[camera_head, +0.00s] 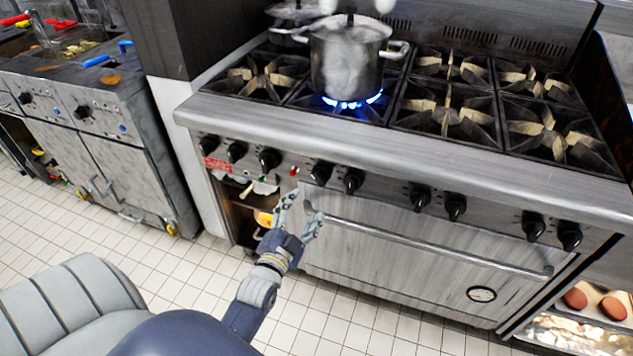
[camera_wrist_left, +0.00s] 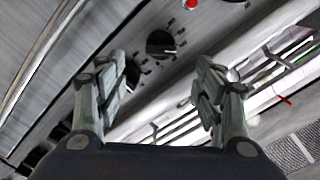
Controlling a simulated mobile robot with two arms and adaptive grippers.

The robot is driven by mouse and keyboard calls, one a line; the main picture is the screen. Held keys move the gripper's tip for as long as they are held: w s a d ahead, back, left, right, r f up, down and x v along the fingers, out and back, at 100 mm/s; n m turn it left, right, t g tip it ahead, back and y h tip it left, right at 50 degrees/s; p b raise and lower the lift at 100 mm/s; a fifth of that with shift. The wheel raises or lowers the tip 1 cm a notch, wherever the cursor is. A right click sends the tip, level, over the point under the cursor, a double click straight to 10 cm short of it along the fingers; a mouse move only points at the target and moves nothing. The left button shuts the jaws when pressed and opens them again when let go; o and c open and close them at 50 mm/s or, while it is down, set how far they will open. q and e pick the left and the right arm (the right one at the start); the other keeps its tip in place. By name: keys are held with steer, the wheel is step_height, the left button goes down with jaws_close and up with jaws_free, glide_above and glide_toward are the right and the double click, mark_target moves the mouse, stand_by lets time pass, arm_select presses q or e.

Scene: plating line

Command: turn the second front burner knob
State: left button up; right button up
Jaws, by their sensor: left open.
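The stove's front panel carries a row of black knobs. I cannot tell for sure which is the second front burner knob. My left gripper (camera_head: 300,210) is open and empty, below the panel and apart from the knobs. In the left wrist view, a knob (camera_wrist_left: 160,44) shows beyond the gap between the open fingers (camera_wrist_left: 161,82), near a red light (camera_wrist_left: 193,3). My right gripper is not in view.
A steaming pot (camera_head: 346,62) stands over a blue flame (camera_head: 350,103) on the stovetop. The oven handle (camera_head: 440,251) juts out below the knobs. A grey counter unit (camera_head: 100,130) stands at left. The tiled floor (camera_head: 345,325) before the oven is clear.

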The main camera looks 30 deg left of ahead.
mark_target(317, 181)
arm_select(q)
steer(key=x, duration=1)
steer(key=shift+w+a, duration=0.2)
steer(key=shift+w, duration=0.15)
steer(key=c, duration=1)
